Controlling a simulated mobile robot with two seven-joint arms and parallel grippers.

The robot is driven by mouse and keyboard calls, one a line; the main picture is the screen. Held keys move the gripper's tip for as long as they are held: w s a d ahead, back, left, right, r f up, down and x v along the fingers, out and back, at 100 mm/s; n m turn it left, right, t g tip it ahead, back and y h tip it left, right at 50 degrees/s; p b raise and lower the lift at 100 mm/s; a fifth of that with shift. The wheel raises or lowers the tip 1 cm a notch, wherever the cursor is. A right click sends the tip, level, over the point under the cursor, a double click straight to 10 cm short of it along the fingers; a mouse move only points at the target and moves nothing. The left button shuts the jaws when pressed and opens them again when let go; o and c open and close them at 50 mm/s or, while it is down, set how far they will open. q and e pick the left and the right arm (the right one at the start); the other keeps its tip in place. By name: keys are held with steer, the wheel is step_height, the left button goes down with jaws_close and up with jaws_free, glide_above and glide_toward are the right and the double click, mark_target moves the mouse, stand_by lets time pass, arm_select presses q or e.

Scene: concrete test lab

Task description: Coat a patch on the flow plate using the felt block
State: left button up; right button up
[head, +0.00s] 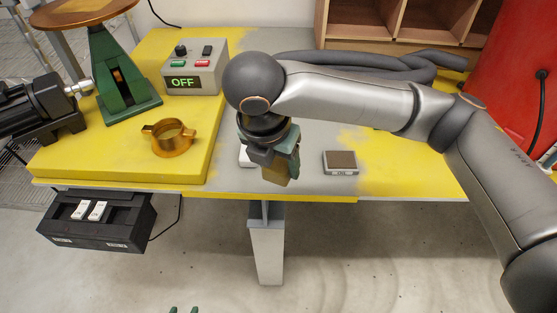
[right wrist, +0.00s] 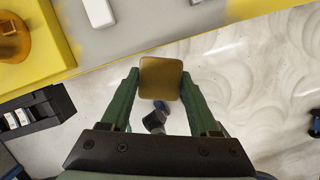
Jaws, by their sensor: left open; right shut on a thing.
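My right gripper (head: 281,168) is shut on a brownish-yellow block, which looks like the felt block (right wrist: 160,78). In the right wrist view the block sits between the green fingers, with floor behind it, just off the table's front edge. A white plate (head: 244,157) lies on the grey tabletop, partly hidden behind the right gripper; it also shows in the right wrist view (right wrist: 99,12). A small device with a brown top (head: 341,161) lies right of it. I cannot tell for certain which is the flow plate. My left gripper (head: 184,310) shows only its green fingertips, apart and empty, at the bottom edge.
A green stand (head: 121,75) is at left. Grey hoses (head: 350,62) lie behind my right arm. A black box (head: 97,222) hangs below the table.

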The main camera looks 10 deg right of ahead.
steer(key=c, duration=0.4)
